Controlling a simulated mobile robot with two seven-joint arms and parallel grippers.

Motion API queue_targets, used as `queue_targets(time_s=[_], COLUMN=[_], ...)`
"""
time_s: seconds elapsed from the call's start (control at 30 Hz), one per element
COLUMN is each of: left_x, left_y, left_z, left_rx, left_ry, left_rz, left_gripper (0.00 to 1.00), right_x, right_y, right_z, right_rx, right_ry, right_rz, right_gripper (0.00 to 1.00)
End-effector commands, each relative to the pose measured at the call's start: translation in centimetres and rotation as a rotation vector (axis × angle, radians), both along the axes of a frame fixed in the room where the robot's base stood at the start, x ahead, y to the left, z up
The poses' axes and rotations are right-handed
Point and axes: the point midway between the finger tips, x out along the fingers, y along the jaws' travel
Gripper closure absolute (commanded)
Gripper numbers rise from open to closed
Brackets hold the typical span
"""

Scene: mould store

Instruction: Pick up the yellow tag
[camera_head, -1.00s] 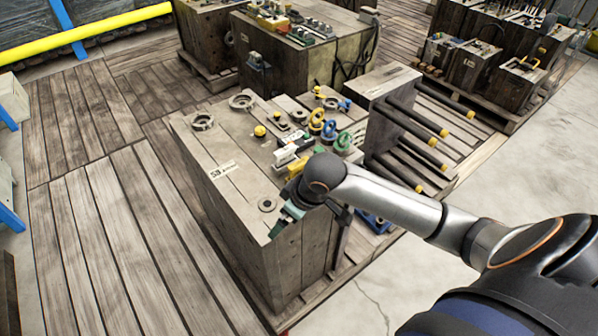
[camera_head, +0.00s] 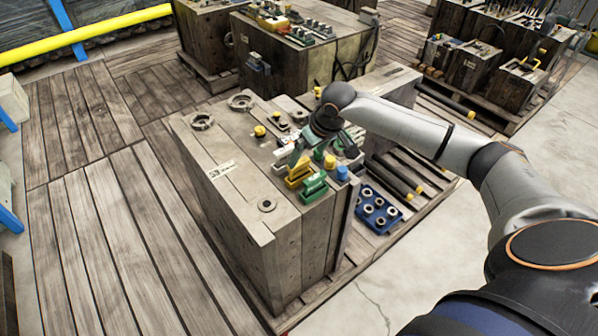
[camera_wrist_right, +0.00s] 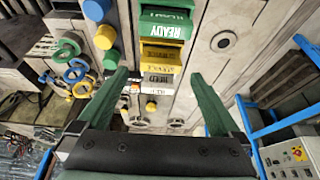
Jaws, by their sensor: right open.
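The yellow tag (camera_head: 298,174) stands on top of the near mould block, beside a green tag (camera_head: 314,185) on its near side. In the wrist view the yellow tag (camera_wrist_right: 161,55) carries dark lettering and sits between the green READY tag (camera_wrist_right: 165,27) and a white tag (camera_wrist_right: 157,80). My right gripper (camera_head: 301,153) is over the block just beyond the yellow tag. In the wrist view the right gripper (camera_wrist_right: 160,74) is open and empty, its fingertips apart on either side of the tag row. My left gripper is out of view.
Blue, yellow and green knobs (camera_wrist_right: 105,36) stand close beside the tags. Coloured rings (camera_wrist_right: 76,72) lie past them. A blue tray (camera_head: 378,208) sits lower, right of the block (camera_head: 225,200). The block top's near left part is mostly clear.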

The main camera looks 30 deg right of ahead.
Motion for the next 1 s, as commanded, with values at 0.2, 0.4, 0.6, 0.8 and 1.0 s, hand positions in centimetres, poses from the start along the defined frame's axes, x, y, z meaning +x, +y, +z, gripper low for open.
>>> queue_targets(time_s=[0.2,0.4,0.6,0.8,1.0], left_x=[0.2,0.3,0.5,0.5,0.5], left_y=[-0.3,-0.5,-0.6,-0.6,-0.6], left_z=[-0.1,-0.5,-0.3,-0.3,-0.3], left_rx=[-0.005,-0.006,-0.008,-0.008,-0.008], left_ry=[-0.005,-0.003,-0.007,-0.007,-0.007], left_rz=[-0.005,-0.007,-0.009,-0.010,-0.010], left_gripper=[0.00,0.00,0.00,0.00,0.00], right_x=[1.3,2.6,2.9,2.8,2.8], right_y=[0.3,0.4,0.4,0.4,0.4], right_z=[-1.8,-4.1,-4.7,-4.6,-4.6], right_rx=[0.000,0.000,-0.001,-0.001,-0.001], right_ry=[0.000,0.000,-0.002,-0.002,-0.001], right_rz=[-0.001,-0.001,0.001,0.001,0.001], right_gripper=[0.00,0.00,0.00,0.08,0.30])
